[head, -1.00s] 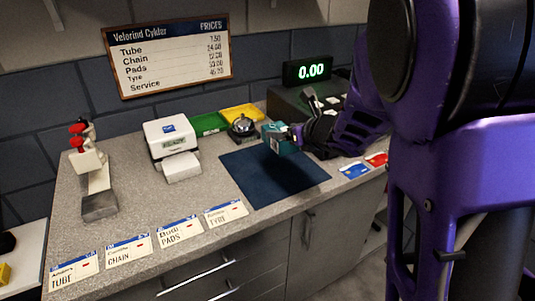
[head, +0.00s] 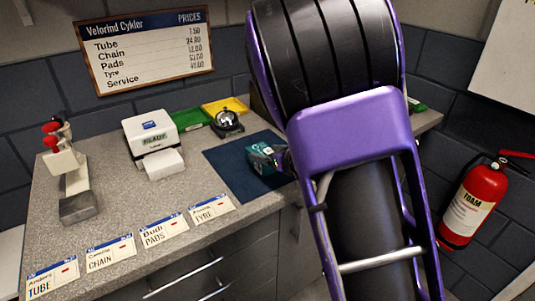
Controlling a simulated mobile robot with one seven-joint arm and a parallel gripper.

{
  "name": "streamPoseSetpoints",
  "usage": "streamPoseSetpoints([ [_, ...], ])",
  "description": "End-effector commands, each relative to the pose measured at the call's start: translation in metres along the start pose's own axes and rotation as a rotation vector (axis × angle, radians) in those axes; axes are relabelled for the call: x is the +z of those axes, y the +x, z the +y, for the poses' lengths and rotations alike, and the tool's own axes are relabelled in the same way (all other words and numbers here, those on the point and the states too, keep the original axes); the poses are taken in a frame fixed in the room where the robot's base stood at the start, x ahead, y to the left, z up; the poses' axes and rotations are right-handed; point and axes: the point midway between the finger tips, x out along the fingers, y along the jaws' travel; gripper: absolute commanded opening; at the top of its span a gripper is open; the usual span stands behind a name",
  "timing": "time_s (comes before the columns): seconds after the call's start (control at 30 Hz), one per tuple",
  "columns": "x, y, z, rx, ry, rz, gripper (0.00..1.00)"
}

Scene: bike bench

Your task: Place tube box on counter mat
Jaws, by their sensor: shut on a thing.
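The tube box (head: 263,159) is a small teal box with white print. It is at the dark blue counter mat (head: 226,168), over its middle to right part, and looks low and close to the mat's surface. I cannot tell whether it touches the mat. My gripper (head: 281,160) is shut on the box from the right side. My large purple and black arm hides most of the gripper and the right part of the mat.
Green (head: 188,120) and yellow (head: 224,105) trays lie behind. Labelled cards, including the TYRE card (head: 211,208), line the front edge. A fire extinguisher (head: 474,202) hangs at right.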

Motion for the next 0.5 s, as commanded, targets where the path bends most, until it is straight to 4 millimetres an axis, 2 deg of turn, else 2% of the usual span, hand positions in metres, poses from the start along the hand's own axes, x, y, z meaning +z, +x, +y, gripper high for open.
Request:
streamPoseSetpoints([
  [0.23, -0.0011, 0.0008, -0.0002, 0.0, 0.0, -0.001, 0.0],
  [0.27, -0.0007, 0.0004, -0.0002, -0.001, 0.0, 0.0, 0.8],
  [0.37, -0.0002, 0.0002, -0.0002, -0.001, 0.0, 0.0, 0.98],
  [0.5, -0.0002, 0.0002, -0.0002, 0.0, 0.0, 0.0, 1.0],
])
